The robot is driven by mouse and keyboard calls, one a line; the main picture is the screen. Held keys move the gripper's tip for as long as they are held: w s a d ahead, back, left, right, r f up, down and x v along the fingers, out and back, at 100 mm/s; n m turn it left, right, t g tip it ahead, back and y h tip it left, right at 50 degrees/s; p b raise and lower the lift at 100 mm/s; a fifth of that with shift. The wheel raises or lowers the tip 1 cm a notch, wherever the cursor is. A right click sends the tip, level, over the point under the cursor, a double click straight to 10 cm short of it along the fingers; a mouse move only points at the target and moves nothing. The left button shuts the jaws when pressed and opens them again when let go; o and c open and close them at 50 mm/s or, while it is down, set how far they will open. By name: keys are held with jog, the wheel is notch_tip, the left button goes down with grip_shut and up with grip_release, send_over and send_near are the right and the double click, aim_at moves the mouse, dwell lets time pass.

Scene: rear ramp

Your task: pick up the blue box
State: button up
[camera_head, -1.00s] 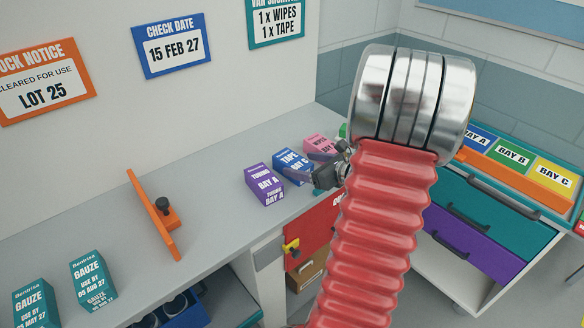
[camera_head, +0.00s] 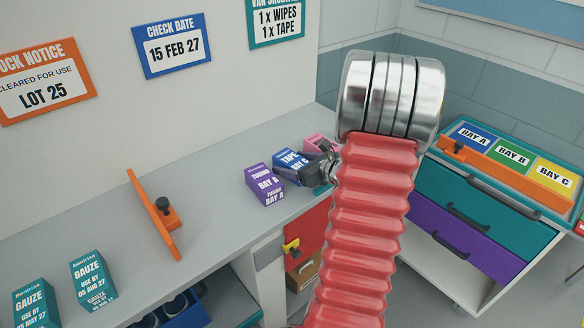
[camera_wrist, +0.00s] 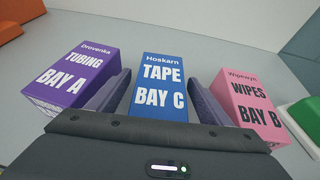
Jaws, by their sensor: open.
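The blue box (camera_wrist: 161,85), labelled "TAPE BAY C", stands on the grey counter between a purple and a pink box. In the wrist view my gripper (camera_wrist: 160,98) is open, with one dark finger on each side of the blue box. The fingers lie in the gaps beside it; I cannot tell whether they touch it. In the head view the blue box (camera_head: 289,161) is partly hidden by my gripper (camera_head: 305,172), which reaches in from the right. The box's lower part is hidden in both views.
The purple "TUBING BAY A" box (camera_wrist: 80,78) is close on the left and the pink "WIPES BAY B" box (camera_wrist: 246,103) close on the right. A green and white object (camera_wrist: 303,120) is farther right. An orange stand (camera_head: 154,215) and teal gauze boxes (camera_head: 93,281) stand farther left.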

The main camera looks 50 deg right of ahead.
jog(key=shift+c, duration=0.3)
jog(key=c, duration=1.2)
